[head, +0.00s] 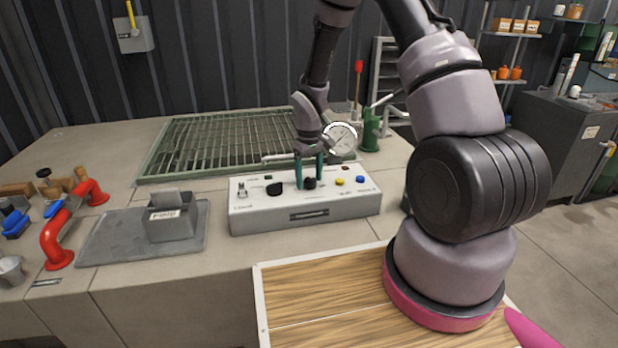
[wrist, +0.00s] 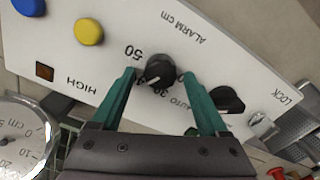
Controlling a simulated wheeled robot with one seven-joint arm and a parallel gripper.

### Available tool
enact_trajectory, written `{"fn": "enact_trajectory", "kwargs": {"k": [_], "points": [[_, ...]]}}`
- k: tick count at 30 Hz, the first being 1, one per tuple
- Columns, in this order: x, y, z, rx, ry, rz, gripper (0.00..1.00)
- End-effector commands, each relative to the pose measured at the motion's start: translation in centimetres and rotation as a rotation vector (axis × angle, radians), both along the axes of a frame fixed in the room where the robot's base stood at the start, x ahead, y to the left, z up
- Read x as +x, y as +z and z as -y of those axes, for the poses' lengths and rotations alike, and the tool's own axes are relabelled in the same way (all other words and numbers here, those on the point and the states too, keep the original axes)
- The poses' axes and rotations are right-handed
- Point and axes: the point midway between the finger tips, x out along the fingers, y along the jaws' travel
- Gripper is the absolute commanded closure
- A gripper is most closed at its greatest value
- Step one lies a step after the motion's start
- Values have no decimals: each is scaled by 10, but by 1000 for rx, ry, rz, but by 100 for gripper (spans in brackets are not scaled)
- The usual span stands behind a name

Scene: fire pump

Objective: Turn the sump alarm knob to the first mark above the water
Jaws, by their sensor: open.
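The sump alarm knob (wrist: 159,71) is a round black knob beside the words "ALARM cm" in the wrist view. It has a short white pointer line angled to the lower left. The numbers 50 and 30 show around it; other marks are covered by my fingers. In the head view the knob (head: 309,183) sits mid-panel. My gripper (wrist: 158,76) is open, its teal fingers on either side of the knob; I cannot tell whether they touch it. A round white gauge marked in cm (wrist: 22,140) is partly cut off, and its reading is unclear. It also stands behind the panel (head: 340,138).
The white control panel (head: 270,216) also carries a black selector (wrist: 226,99), a yellow button (wrist: 89,32), a blue button (wrist: 30,6) and a lock switch (wrist: 262,124). A grating (head: 215,142) lies behind. A grey tray (head: 105,238) and red pipe (head: 55,240) are left.

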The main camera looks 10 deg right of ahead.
Motion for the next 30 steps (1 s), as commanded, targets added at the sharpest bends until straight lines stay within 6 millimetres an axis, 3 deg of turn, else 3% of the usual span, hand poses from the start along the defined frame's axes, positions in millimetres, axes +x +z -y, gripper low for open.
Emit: {"fn": "enact_trajectory", "kwargs": {"k": [15, 21, 30], "points": [[1, 90, 0, 1, -1, 5, 22], [1, 105, 0, 1, 0, 2, 22], [0, 106, 0, 0, 0, 1, 22]]}}
